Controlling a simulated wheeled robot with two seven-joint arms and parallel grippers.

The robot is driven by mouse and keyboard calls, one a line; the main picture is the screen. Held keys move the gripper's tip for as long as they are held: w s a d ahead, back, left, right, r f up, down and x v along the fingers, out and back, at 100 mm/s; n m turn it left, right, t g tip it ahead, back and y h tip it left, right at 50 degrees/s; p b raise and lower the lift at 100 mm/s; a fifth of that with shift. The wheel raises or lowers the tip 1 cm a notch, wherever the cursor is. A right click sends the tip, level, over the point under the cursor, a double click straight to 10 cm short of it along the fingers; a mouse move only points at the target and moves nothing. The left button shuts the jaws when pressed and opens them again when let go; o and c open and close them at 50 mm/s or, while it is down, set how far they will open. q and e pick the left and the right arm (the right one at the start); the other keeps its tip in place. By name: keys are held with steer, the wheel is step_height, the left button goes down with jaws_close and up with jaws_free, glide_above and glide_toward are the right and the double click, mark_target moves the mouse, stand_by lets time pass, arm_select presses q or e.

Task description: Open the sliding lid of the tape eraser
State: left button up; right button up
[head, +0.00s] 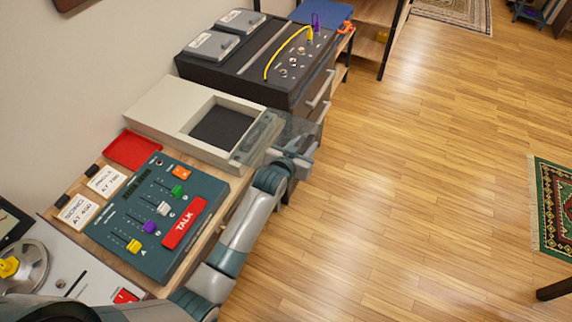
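The tape eraser (160,107) is a beige box on the bench against the wall. Its dark recess (222,128) is uncovered. A see-through grey lid panel (287,127) lies at the right end of the box and sticks out past its right edge. My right gripper is not in view.
A teal mixer panel (145,260) with coloured sliders and a red TALK button sits nearer, below my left arm's side. A red tray (132,150) lies beside the eraser. A dark console (255,85) with a yellow cable stands behind. Open wooden floor (420,180) lies to the right.

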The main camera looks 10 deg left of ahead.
arm_select(q)
steer(key=b+v, duration=0.2)
steer(key=v, duration=1.4)
steer(key=shift+b, duration=0.35)
steer(key=shift+w, duration=0.1)
